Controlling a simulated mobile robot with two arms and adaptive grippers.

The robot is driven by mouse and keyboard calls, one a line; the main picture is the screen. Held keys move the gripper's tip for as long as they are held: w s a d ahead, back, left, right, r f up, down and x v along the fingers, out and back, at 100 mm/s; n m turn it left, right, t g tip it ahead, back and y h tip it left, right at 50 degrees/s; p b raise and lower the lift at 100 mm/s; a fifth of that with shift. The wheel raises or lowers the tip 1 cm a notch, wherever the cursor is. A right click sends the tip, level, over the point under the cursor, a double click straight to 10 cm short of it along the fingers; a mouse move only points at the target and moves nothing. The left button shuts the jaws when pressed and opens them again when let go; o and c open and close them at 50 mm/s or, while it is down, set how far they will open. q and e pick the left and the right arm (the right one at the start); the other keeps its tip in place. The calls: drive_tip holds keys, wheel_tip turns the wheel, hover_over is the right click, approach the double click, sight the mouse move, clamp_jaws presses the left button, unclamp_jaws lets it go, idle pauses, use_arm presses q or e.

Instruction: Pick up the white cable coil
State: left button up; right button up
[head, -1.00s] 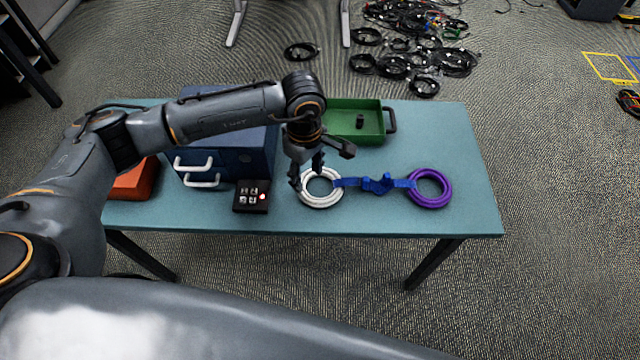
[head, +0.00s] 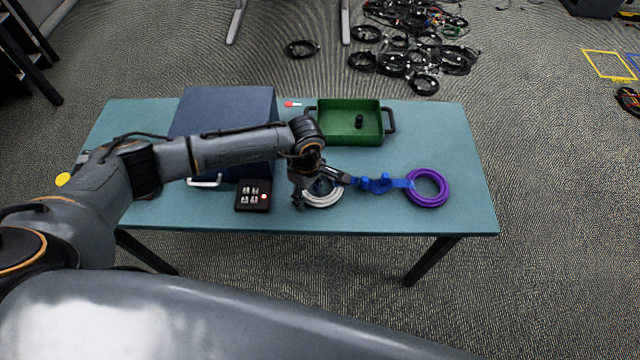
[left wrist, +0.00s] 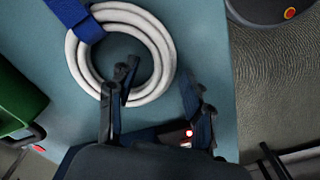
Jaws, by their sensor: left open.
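The white cable coil (head: 322,203) lies on the table, partly covered by my left gripper in the head view. A blue strap with clips (head: 377,184) runs from it to a purple ring (head: 447,188). My left gripper (head: 316,189) is open, low over the coil. In the left wrist view the white coil (left wrist: 163,60) shows as a ring with the blue strap at its upper left. The left gripper's fingers (left wrist: 160,88) are apart there, one over the coil's ring, the other outside it. Contact cannot be told. My right gripper is not in view.
A dark blue drawer box (head: 225,105) stands left of the coil, partly behind my arm. A small black switch box (head: 253,196) with a red light is close left of the gripper. A green tray (head: 345,120) stands behind. The table's front right is clear.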

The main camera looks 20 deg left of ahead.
use_arm(q)
clamp_jaws()
drive_tip(key=shift+r, duration=0.2)
